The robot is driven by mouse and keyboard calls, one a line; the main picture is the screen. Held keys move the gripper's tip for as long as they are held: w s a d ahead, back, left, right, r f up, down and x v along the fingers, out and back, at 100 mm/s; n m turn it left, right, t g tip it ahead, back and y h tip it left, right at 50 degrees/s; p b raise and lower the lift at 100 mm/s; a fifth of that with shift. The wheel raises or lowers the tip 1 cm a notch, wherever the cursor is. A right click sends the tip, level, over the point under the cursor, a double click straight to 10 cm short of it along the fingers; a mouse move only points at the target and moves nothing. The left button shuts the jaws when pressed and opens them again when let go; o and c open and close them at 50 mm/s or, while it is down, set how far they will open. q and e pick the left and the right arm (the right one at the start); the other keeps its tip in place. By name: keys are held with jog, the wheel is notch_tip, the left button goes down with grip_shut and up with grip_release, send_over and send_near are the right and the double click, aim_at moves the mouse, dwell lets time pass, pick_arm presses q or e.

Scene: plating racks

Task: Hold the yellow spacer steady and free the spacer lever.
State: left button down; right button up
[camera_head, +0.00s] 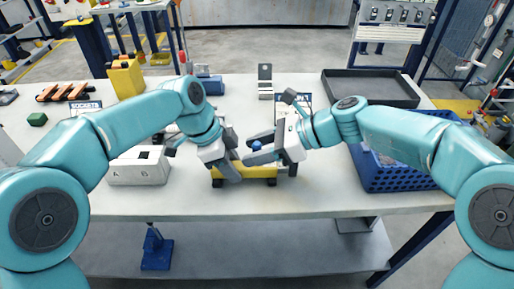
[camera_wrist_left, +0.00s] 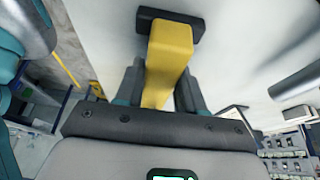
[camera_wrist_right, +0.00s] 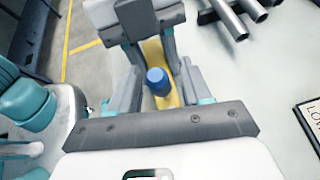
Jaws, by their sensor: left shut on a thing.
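The yellow spacer (camera_head: 258,171) lies at the table's front middle; it also shows in the left wrist view (camera_wrist_left: 170,52), with a dark end piece. My left gripper (camera_head: 230,166) is shut on its left part, with fingers on both sides of the yellow bar. A blue round knob (camera_wrist_right: 157,78), seemingly the lever's end, stands over the spacer; it shows small in the head view (camera_head: 256,146). My right gripper (camera_wrist_right: 160,85) is open, its fingers on either side of the knob with gaps visible. The rest of the lever is hidden.
A white box marked A and B (camera_head: 137,172) stands left of my left gripper. A blue basket (camera_head: 388,178) stands at the right, below my right arm. A dark tray (camera_head: 365,87) is behind it. The table's front edge is close to the spacer.

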jog(key=v, duration=1.2)
pick_arm(q)
jog(key=c, duration=0.6)
grip_release()
jog(key=shift+r, duration=0.1)
